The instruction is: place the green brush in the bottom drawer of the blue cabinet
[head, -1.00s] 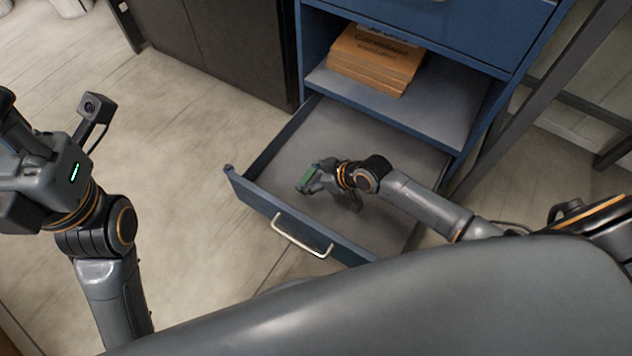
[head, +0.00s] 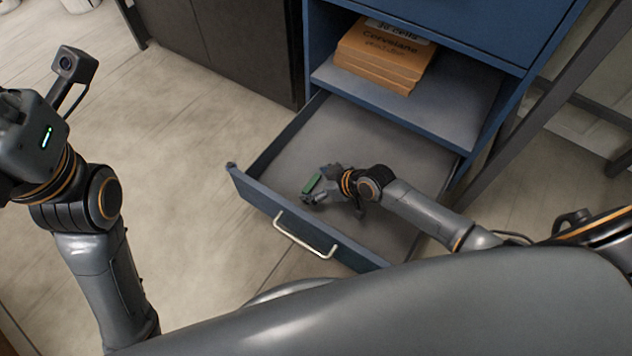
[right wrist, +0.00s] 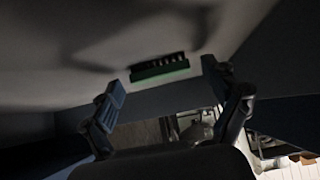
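The blue cabinet (head: 418,22) stands at the upper middle of the head view. Its bottom drawer (head: 330,135) is pulled out, with a metal handle on its front. The green brush (head: 312,183) is inside the drawer, near the front wall. In the right wrist view the brush (right wrist: 160,68) lies across the gap just beyond my right fingertips (right wrist: 166,84), apart from both. My right gripper (head: 318,188) is low inside the drawer, open and empty. My left gripper (head: 22,140) is at the left edge; its fingers are out of frame.
A stack of orange-brown boxes (head: 385,52) sits on the shelf above the drawer. A dark cabinet (head: 215,45) stands to the left. Dark frame legs (head: 545,105) stand close on the right. The floor (head: 170,200) left of the drawer is clear.

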